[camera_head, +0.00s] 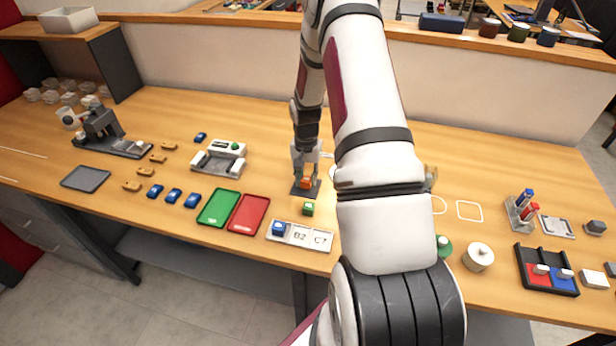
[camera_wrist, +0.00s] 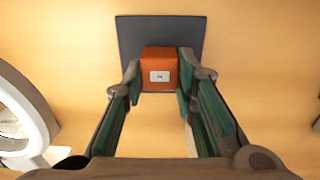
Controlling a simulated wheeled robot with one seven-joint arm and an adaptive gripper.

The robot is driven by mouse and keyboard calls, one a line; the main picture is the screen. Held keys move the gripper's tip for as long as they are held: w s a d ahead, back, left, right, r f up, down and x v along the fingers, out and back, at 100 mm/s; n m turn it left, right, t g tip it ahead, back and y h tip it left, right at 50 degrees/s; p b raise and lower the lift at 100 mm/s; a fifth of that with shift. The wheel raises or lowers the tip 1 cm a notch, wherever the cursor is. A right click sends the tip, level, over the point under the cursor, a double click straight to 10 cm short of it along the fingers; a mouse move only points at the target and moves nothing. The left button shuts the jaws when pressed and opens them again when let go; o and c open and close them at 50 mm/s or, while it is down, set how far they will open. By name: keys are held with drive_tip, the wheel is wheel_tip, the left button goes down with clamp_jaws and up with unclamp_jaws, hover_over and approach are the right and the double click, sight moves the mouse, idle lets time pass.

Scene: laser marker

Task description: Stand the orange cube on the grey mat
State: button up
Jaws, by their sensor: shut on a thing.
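The orange cube (camera_head: 306,183) is between the fingers of my gripper (camera_head: 305,178), over the grey mat (camera_head: 297,191). In the wrist view the orange cube (camera_wrist: 161,72), with a small white label, sits between the green pads of my gripper (camera_wrist: 160,82). The gripper is shut on it. The dark grey mat (camera_wrist: 135,34) shows behind and on both sides of the cube. I cannot tell whether the cube touches the mat or is slightly above it.
Green (camera_head: 217,209) and red (camera_head: 249,214) trays lie to the left. My arm hides part of the table to the right.

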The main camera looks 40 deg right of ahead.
sight(306, 178)
drive_tip(key=shift+f, duration=0.15)
drive_tip(key=o, duration=0.8)
drive_tip(key=shift+o, duration=0.2)
wheel_tip(306, 178, up, 12)
drive_tip(key=b, duration=0.2)
drive_tip(key=a+r+n+t+h, duration=0.1)
drive_tip(key=a+r+n, duration=0.2)
drive_tip(key=a+r, duration=0.75)
drive_tip(key=s+a+r+n+t, duration=0.2)
drive_tip(key=s+a+r+n, duration=0.1)
drive_tip(key=s+a+r, duration=0.3)
drive_tip(key=s+a+r+n+t, duration=0.1)
drive_tip(key=s+a+r+n, duration=0.25)
drive_tip(key=a+r, duration=0.4)
drive_tip(key=s+a+r+n+t+y, duration=0.1)
drive_tip(key=s+a+r+n, duration=0.1)
drive_tip(key=s+a, duration=0.3)
drive_tip(key=s, duration=0.3)
drive_tip(key=shift+s+r+t, duration=0.15)
drive_tip(key=shift+r+t, duration=0.05)
drive_tip(key=shift+t, duration=0.1)
